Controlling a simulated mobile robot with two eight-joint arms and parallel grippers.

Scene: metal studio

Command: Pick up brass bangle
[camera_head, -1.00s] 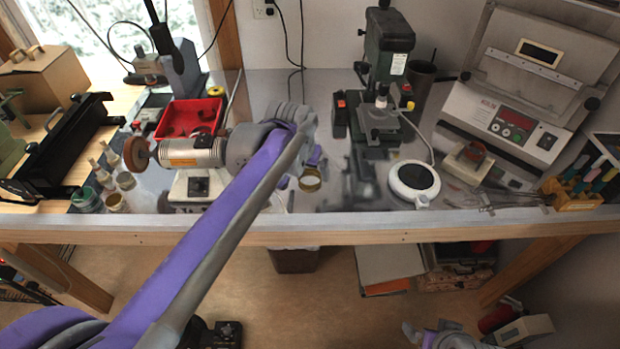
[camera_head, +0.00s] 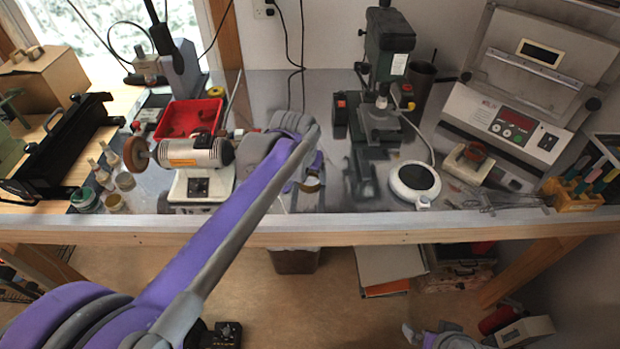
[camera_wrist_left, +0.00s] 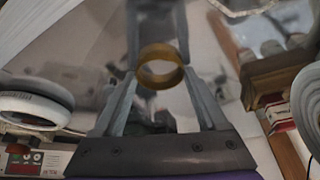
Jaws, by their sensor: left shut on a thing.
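The brass bangle is a small golden ring. In the left wrist view the bangle (camera_wrist_left: 160,81) sits between the tips of my left gripper (camera_wrist_left: 158,70), which is shut on it. In the head view the bangle (camera_head: 312,188) shows just below the fingers of my left gripper (camera_head: 309,180), partly covered by them. It is above the front middle of the metal bench; its exact height is hard to tell. A grey and purple part, apparently my right gripper (camera_head: 428,335), is low at the bottom right, cut by the frame; its jaws are unclear.
The metal bench (camera_head: 270,95) holds a polishing motor (camera_head: 197,152) left of my gripper and a red tray (camera_head: 188,117) behind the motor. A green drill press (camera_head: 388,60) and a round white scale (camera_head: 415,182) stand to the right. Bench is free between gripper and scale.

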